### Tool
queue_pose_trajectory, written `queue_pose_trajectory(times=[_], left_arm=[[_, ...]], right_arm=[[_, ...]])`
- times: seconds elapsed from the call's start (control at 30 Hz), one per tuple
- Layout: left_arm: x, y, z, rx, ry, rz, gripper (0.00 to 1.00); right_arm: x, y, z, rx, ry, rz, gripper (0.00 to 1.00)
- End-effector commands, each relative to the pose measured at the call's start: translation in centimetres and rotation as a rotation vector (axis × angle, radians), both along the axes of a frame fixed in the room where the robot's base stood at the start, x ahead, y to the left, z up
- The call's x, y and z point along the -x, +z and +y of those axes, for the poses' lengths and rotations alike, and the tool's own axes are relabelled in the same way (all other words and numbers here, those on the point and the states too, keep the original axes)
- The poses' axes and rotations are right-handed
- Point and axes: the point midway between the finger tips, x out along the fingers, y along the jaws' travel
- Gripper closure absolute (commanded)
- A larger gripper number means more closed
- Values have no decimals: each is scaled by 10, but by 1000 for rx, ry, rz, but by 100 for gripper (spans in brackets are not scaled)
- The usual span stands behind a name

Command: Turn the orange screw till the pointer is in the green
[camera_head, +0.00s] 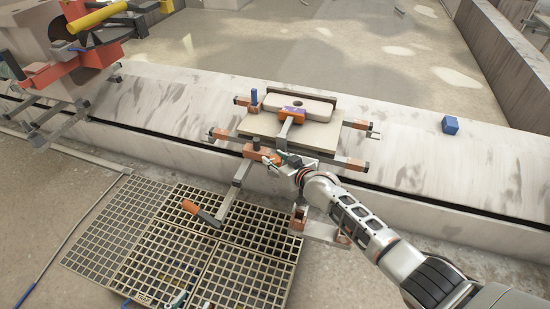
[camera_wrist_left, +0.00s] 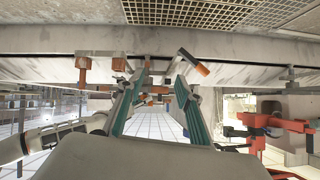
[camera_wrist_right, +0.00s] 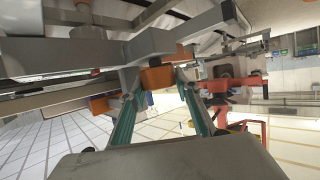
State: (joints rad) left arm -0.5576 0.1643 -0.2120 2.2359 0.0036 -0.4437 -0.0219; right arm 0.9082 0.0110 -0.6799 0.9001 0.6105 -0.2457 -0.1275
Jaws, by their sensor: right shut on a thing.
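My right gripper (camera_head: 280,160) reaches the front of a clamp-like fixture on the ledge. In the right wrist view its teal fingers (camera_wrist_right: 157,88) are closed about an orange piece (camera_wrist_right: 157,77) on a grey bar. I cannot tell for sure whether this piece is the orange screw. An orange block (camera_head: 251,151) shows beside the gripper in the head view. An orange handle (camera_head: 201,213) sits at the end of a grey bar and also shows in the left wrist view (camera_wrist_left: 202,69). My left gripper (camera_wrist_left: 162,78) is open and empty. I cannot make out a pointer or green zone.
The fixture's pale plate (camera_head: 310,132) lies on the long pale ledge (camera_head: 400,150). A metal grating (camera_head: 150,250) lies below. A red and grey machine (camera_head: 60,60) stands at upper left.

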Motion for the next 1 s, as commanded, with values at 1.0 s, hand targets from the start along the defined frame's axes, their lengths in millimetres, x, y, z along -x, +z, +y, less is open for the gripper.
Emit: queue_pose_trajectory(times=[1.0], left_arm=[[4, 3, 9, -15, 20, 10, 65]], right_arm=[[0, -1, 1, -1, -181, 0, 90]])
